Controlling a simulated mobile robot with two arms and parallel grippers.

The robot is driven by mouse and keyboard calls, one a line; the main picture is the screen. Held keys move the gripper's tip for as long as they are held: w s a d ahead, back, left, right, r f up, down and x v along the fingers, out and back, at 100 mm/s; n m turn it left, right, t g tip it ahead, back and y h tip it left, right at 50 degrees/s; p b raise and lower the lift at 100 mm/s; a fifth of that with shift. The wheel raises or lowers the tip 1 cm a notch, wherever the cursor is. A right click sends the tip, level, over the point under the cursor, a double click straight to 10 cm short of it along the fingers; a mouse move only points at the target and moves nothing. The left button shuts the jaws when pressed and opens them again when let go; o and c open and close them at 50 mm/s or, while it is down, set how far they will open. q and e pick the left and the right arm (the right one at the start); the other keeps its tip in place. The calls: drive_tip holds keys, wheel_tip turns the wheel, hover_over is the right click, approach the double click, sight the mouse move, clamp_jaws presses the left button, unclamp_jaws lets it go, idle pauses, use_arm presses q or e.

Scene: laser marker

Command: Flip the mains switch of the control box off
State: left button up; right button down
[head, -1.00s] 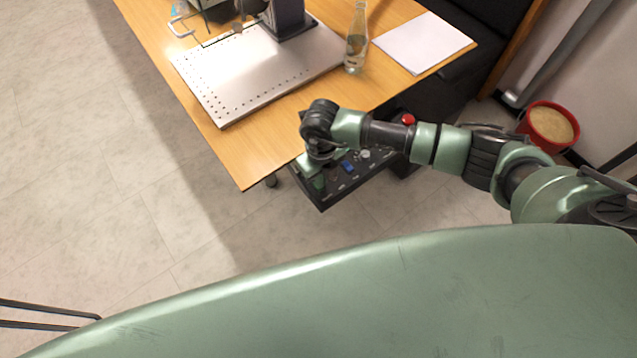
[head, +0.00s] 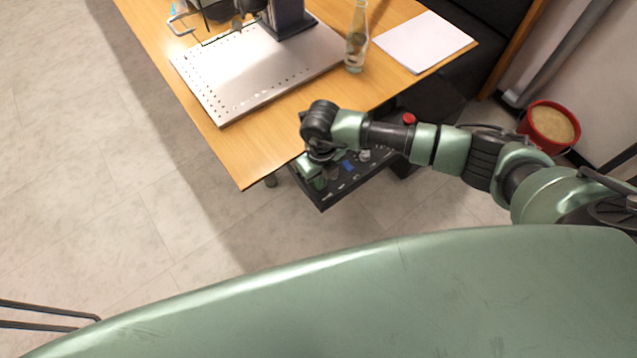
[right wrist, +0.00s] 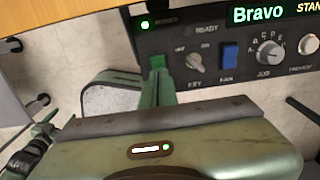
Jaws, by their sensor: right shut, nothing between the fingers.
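The control box (head: 335,195) is a dark panel under the table's front edge in the head view, partly covered by my right arm. In the right wrist view its panel (right wrist: 215,87) fills the upper right. A green rocker switch (right wrist: 157,61) sits at the panel's left end, below a lit green lamp (right wrist: 144,24) marked POWER. My right gripper (right wrist: 157,82) is shut and empty, its fingertips just below the green switch. I cannot tell whether they touch, or which way the switch is tipped.
Right of the green switch are a key switch (right wrist: 195,62), a blue FAN switch (right wrist: 228,57) and a JOB knob (right wrist: 270,52). A red button (head: 408,119) stands near my right forearm. The wooden table (head: 240,165) holds a metal plate (head: 215,85) and a bottle (head: 356,45).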

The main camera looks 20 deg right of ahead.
drive_tip(key=shift+f+b, duration=0.45)
drive_tip(key=shift+f, duration=0.1)
drive_tip(key=shift+r, duration=0.15)
drive_tip(key=shift+r+p, duration=2.75)
drive_tip(key=shift+r, duration=0.65)
